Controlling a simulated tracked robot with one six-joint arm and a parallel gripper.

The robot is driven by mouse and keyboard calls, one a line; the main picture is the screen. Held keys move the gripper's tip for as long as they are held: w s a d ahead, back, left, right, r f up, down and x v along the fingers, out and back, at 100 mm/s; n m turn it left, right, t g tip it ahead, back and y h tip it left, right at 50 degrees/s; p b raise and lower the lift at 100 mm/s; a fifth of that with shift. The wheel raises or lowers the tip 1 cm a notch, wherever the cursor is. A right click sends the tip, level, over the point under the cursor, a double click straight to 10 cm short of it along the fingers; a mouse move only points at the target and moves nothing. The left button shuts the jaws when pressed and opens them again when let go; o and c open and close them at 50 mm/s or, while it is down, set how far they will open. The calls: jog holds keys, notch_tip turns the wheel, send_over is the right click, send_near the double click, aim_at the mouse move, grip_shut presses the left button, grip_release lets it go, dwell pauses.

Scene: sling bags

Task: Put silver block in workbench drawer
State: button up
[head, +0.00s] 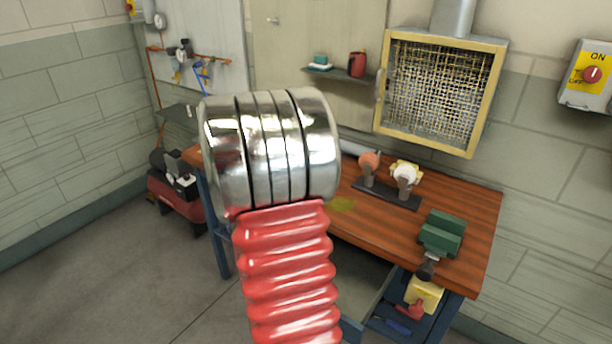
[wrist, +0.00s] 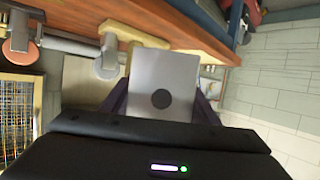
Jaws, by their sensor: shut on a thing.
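In the wrist view, my gripper (wrist: 162,104) is shut on a silver block (wrist: 148,67), a flat grey piece with a dark round spot. The block is held up with the workbench edge behind it. In the head view, my red ribbed arm with silver rings hides the gripper and block. The wooden workbench (head: 465,212) stands behind the arm, to the right. Below its front right, a blue drawer (head: 375,322) appears open, with a yellow thing, a red thing and a blue tool at it.
A green vise (head: 442,235) sits at the bench's right end, above the drawer. A bench grinder (head: 388,194) stands further back. A yellow-framed mesh vent (head: 442,90) hangs on the wall. A red compressor (head: 178,195) is on the floor at left. Open floor lies in front.

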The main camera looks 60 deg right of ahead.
jog(key=w+a+n+t+y, duration=0.3)
jog(key=w+a+n, duration=0.1)
jog(key=w+a, duration=0.75)
jog(key=w+a+f+n+t+y, duration=0.1)
jog(key=a+n+y, duration=0.1)
jog(key=a, duration=1)
jog(key=w+a+f+n+t+y, duration=0.1)
jog(key=w+a+n+y, duration=0.1)
jog(key=a, duration=1)
jog(key=w+a+f+n+t+y, duration=0.1)
jog(key=w+a+n+y, duration=0.1)
jog(key=a, duration=1.1)
jog(key=n+y, duration=0.1)
jog(key=y, duration=0.1)
jog(key=shift+y, duration=0.4)
